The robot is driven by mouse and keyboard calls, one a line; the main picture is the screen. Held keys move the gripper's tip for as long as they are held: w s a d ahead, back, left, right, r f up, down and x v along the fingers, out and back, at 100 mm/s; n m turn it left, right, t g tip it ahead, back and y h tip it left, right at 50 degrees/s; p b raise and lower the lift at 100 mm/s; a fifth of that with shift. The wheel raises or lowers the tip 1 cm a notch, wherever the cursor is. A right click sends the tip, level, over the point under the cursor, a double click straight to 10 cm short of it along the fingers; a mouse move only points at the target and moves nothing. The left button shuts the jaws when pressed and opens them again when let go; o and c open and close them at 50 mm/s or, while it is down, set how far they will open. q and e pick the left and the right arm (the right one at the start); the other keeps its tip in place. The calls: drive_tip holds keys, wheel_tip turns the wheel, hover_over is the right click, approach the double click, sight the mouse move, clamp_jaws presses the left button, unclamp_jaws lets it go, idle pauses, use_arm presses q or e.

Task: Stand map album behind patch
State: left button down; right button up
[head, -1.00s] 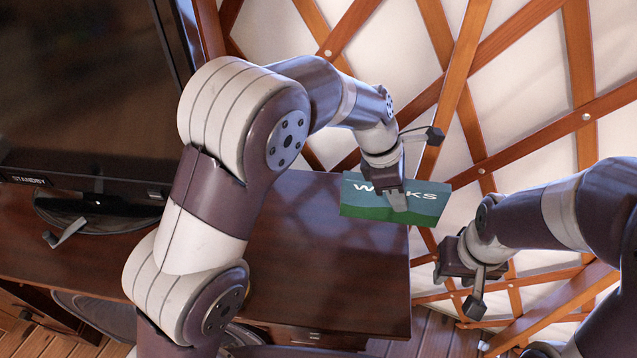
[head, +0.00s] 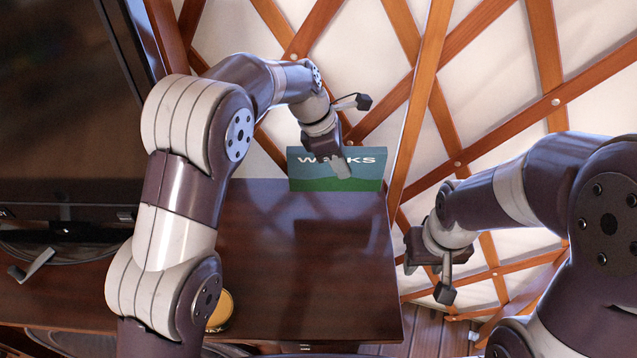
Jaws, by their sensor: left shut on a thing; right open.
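The map album (head: 305,178) is a teal and green book with white lettering that reads like "WALKS", partly covered by a finger. My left gripper (head: 340,165) is shut on its upper middle. The album is upright, its lettered face towards me, at the far right part of the dark wooden desk (head: 290,270). I cannot tell whether its lower edge touches the desk top. I cannot make out a patch on the visible desk. My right gripper (head: 424,262) is open and empty, right of the desk edge.
A monitor (head: 60,110) on a stand fills the left side. A yellow round thing (head: 222,309) is partly hidden behind my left arm at the desk's near side. The lattice wall (head: 455,110) rises behind the desk. The desk's middle and right look clear.

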use_arm(q)
drive_tip(key=a+f+p, duration=0.1)
drive_tip(key=f, duration=0.1)
drive_tip(key=w+a+f+p, duration=0.1)
drive_tip(key=f, duration=0.1)
drive_tip(key=a+f+p, duration=0.1)
drive_tip(key=a+f, duration=0.1)
drive_tip(key=shift+w+a+f+p, duration=0.1)
drive_tip(key=shift+w+p, duration=0.2)
drive_tip(key=shift+w, duration=0.1)
drive_tip(key=shift+w+f, duration=0.1)
drive_tip(key=shift+f, duration=0.15)
drive_tip(key=shift+f, duration=0.1)
drive_tip(key=c, duration=0.9)
unclamp_jaws()
drive_tip(key=shift+a+r+b, duration=0.15)
drive_tip(key=shift+r+b, duration=0.25)
drive_tip(key=shift+r, duration=0.05)
drive_tip(key=p+v, duration=0.3)
drive_tip(key=v, duration=0.8)
drive_tip(key=shift+a+r+p, duration=0.1)
drive_tip(key=shift+r+p, duration=0.1)
drive_tip(key=shift+p, duration=0.2)
